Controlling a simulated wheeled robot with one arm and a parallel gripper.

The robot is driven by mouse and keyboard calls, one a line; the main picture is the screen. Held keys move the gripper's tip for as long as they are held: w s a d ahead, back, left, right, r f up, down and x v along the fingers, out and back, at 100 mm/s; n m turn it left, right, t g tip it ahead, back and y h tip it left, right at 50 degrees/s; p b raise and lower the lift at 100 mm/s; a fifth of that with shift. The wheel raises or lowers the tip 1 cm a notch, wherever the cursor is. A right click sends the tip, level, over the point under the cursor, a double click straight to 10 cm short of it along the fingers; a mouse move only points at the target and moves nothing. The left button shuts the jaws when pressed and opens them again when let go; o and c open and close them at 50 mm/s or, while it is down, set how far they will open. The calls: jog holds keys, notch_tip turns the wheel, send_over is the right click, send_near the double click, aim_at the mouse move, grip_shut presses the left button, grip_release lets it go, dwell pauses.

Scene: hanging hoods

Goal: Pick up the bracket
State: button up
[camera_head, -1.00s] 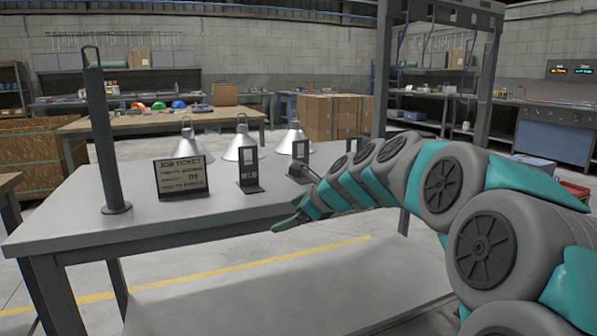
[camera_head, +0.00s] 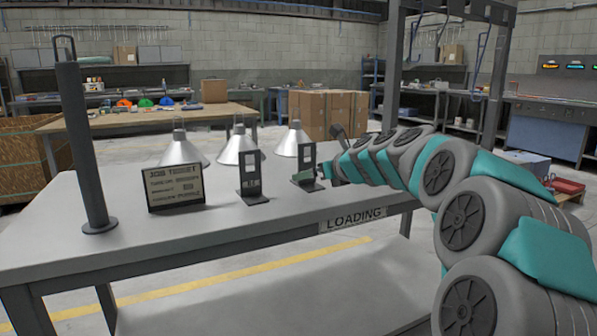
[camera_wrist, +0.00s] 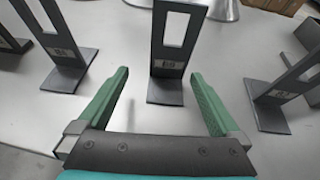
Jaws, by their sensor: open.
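Several dark upright brackets with a window and a flat foot stand on the grey table (camera_head: 140,235). In the head view one bracket (camera_head: 252,180) stands by the sign, and another (camera_head: 306,160) is close to my gripper (camera_head: 322,172). In the wrist view a middle bracket (camera_wrist: 176,60) stands upright between and just beyond the fingertips of my open gripper (camera_wrist: 160,76), apparently not touched. A left bracket (camera_wrist: 66,55) and a right bracket (camera_wrist: 285,88) flank it. My arm hides part of the table.
Three metal cone hoods (camera_head: 239,148) stand behind the brackets. A job ticket sign (camera_head: 175,188) and a tall dark post (camera_head: 82,150) are to the left. A loading label (camera_head: 353,218) is on the table's front edge. The front left tabletop is clear.

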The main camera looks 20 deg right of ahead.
aim_at(307, 168)
jog(key=shift+w+d, duration=0.1)
jog(key=shift+w, duration=0.8)
jog(key=shift+w+d+r+x, duration=0.1)
jog(key=shift+d+r+x, duration=0.05)
jog(key=shift+x, duration=1)
jog(key=shift+w+d+r+x, duration=0.1)
jog(key=shift+d+r+x, duration=0.05)
jog(key=shift+x, duration=1)
jog(key=shift+w+d+r+x, duration=0.1)
jog(key=shift+d+r+x, duration=0.05)
jog(key=shift+x, duration=1)
jog(key=shift+s+a+r, duration=0.1)
grip_shut()
